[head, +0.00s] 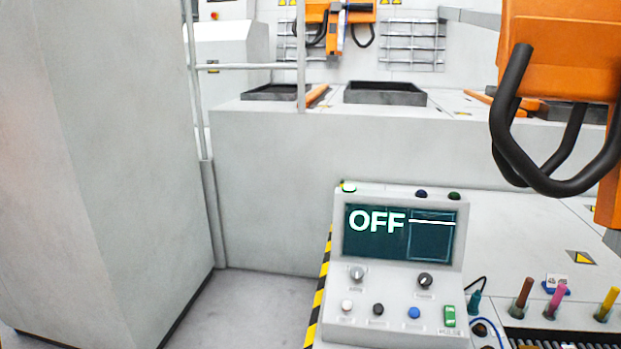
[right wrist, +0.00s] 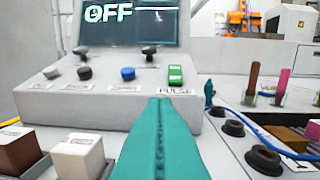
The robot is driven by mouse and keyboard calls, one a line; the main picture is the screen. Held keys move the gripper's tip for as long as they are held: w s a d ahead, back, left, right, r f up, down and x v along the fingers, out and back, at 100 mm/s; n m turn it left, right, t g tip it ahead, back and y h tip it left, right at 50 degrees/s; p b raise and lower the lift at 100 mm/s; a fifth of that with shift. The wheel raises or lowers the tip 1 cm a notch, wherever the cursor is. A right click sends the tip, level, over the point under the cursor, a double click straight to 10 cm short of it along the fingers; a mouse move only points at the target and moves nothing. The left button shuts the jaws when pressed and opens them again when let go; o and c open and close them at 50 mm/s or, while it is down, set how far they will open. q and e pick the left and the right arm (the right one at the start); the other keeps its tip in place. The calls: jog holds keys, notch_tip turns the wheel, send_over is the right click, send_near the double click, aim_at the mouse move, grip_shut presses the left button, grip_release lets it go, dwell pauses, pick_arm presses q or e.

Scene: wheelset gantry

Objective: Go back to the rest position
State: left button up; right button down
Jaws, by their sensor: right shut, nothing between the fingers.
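My right gripper (right wrist: 160,112) shows in the right wrist view as teal fingers pressed together, with nothing between them. Its tips point at the front of the control console (head: 345,260), just below the green switch (right wrist: 175,75) and beside the "PULSE" label. I cannot tell whether the tips touch the console. The console screen (head: 399,232) reads "OFF". Neither gripper shows in the head view. My left gripper is in no view.
Knobs and round buttons (head: 414,313) sit on the console's sloped face. Coloured marker-like sticks (head: 522,297) stand to its right. An orange machine with black cables (head: 560,45) hangs at upper right. A large grey cabinet (head: 80,180) fills the left. Floor (head: 250,310) between is clear.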

jog(key=s+a+g+y, duration=0.1)
jog(key=s+a+f+n+g, duration=0.1)
jog(key=s+a+g, duration=0.1)
jog(key=s+a+f+g+y, duration=0.1)
jog(key=s+a, duration=0.1)
jog(key=shift+a+f+n+g+y, duration=0.2)
jog(key=shift+a+n+g+y, duration=0.1)
jog(key=shift+n+g, duration=0.1)
jog(key=s+a+n+g, duration=0.1)
jog(key=s+a+g, duration=0.3)
jog(key=s, duration=0.6)
jog(key=s+a+n+g, duration=0.1)
jog(key=s+a+g, duration=0.3)
jog(key=s, duration=0.5)
notch_tip(320, 180, down, 26)
jog(key=s+d+g, duration=0.1)
jog(key=s+g, duration=0.1)
jog(key=g, duration=0.1)
jog(key=s+d+f+g, duration=0.1)
jog(key=s+d+f, duration=0.2)
jog(key=s+f, duration=1.2)
jog(key=shift+s+d+f+y, duration=0.15)
jog(key=shift+s+f+y, duration=0.15)
jog(key=shift+s, duration=0.25)
jog(key=shift+s, duration=0.1)
